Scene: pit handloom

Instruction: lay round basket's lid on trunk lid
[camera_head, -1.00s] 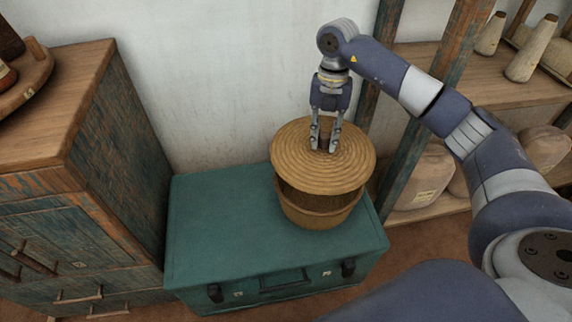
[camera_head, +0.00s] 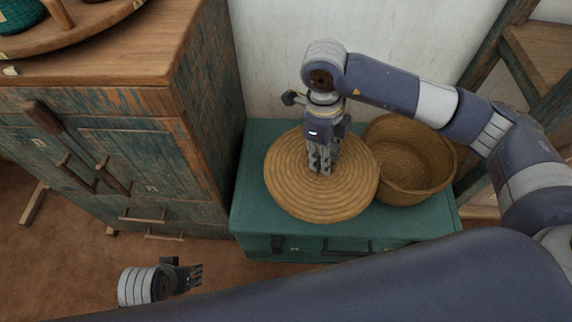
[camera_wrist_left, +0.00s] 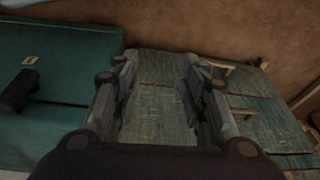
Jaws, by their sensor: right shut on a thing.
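The round basket's lid (camera_head: 300,197) is a flat coiled straw disc. It is level over the left and middle part of the green trunk's lid (camera_head: 262,142); I cannot tell whether it touches. My right gripper (camera_head: 320,172) points down at the lid's centre and is shut on its knob, which the fingers mostly hide. The open round basket (camera_head: 415,170) stands on the trunk to the right, its inside showing. My left gripper (camera_head: 196,276) is low at the left, away from the trunk. In the left wrist view its fingers (camera_wrist_left: 158,85) are apart and empty.
A worn wooden cabinet (camera_head: 205,110) stands close to the trunk's left, with a round wooden tray on top. A white wall (camera_head: 290,50) is behind the trunk, and a wooden rack (camera_head: 535,55) is at the right. Brown floor lies in front.

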